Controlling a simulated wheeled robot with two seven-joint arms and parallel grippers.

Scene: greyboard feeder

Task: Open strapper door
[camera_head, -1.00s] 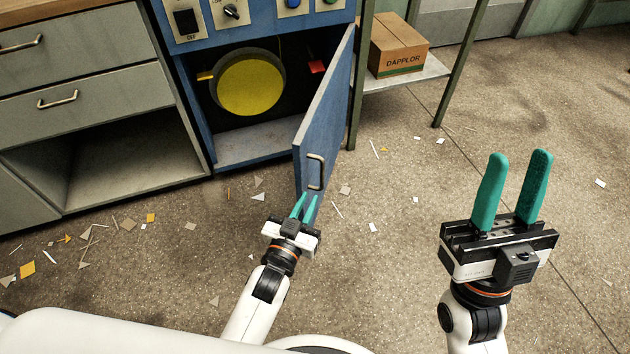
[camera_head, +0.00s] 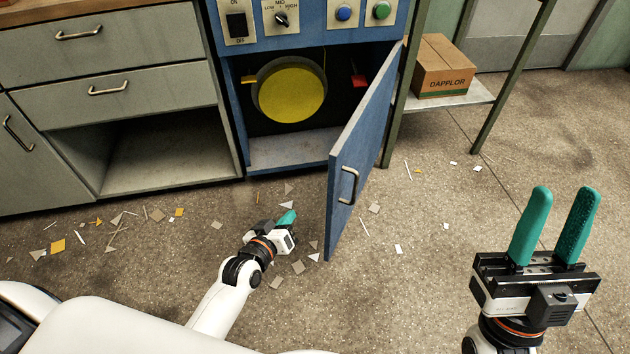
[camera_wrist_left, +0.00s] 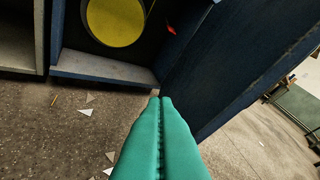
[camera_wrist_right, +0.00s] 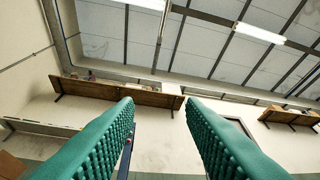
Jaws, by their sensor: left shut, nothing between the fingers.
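The blue strapper door (camera_head: 362,150) stands swung open to the right of the blue strapper cabinet (camera_head: 290,40), with its handle (camera_head: 348,185) on the outer face. Inside the cabinet is a round yellow reel (camera_head: 290,95). My left gripper (camera_head: 286,218) is shut and empty, left of the door's lower free edge and apart from it. In the left wrist view its teal fingers (camera_wrist_left: 163,105) are together, with the door's inner face (camera_wrist_left: 225,70) to the right. My right gripper (camera_head: 555,228) is open and empty, raised at the right.
Grey drawers with an open shelf space (camera_head: 165,155) stand left of the cabinet. A rack with a cardboard box (camera_head: 445,68) stands right of the door. Paper scraps litter the floor. The floor right of the door is mostly clear.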

